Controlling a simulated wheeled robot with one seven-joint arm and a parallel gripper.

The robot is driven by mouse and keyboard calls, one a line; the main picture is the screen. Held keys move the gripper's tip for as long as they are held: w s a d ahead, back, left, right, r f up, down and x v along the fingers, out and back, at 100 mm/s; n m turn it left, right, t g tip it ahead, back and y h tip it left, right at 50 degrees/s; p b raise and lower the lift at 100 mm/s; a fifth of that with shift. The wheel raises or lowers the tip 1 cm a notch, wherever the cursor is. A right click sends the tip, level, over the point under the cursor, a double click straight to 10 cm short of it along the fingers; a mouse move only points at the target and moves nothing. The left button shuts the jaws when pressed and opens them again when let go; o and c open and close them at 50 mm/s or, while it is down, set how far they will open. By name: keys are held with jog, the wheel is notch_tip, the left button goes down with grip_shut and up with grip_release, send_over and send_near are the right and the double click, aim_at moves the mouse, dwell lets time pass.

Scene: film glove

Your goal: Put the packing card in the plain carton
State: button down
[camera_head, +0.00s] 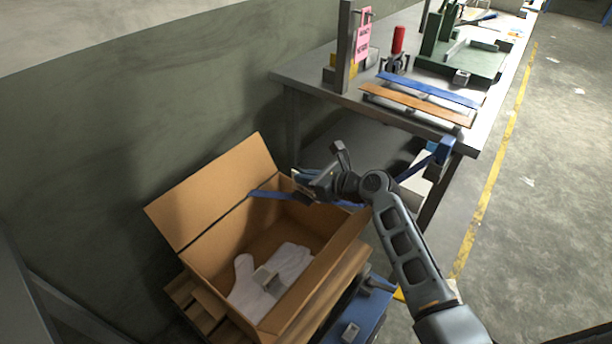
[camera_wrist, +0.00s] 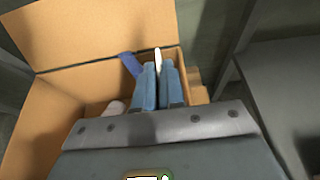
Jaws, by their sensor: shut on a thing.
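The plain carton (camera_head: 205,258) is an open brown cardboard box, its tall back flap raised, below and left of my arm in the head view. It also fills the left of the wrist view (camera_wrist: 40,110). My gripper (camera_head: 313,189) is above the carton's far right part. In the wrist view, its blue fingers (camera_wrist: 158,80) are shut on a thin white piece seen edge-on, apparently the packing card (camera_wrist: 157,60). Only a narrow strip of it shows; the rest is hidden between the fingers.
A workbench (camera_head: 310,72) stands behind with a pink tag (camera_head: 364,42). A wall is left; open floor (camera_head: 540,190) is right.

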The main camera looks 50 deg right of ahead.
jog(key=shift+s+a+f+b, duration=0.1)
jog(key=shift+f+b, duration=0.25)
jog(key=shift+f, duration=0.3)
jog(key=shift+s+a+f+b, duration=0.1)
jog(key=shift+f+b, duration=0.25)
jog(key=shift+f, duration=0.25)
jog(key=c, duration=1.4)
grip_release()
jog(key=shift+w+f, duration=0.1)
jog(key=shift+w, duration=0.15)
jog(key=shift+o, duration=1.2)
jog(key=shift+d, duration=0.1)
jog(key=shift+r, duration=0.25)
jog(key=shift+s, duration=0.1)
jog(key=shift+s+d+r, duration=0.1)
jog(key=shift+s+r, duration=0.05)
jog(key=shift+s, duration=0.2)
jog(key=v, duration=0.7)
jog(key=shift+p, duration=0.4)
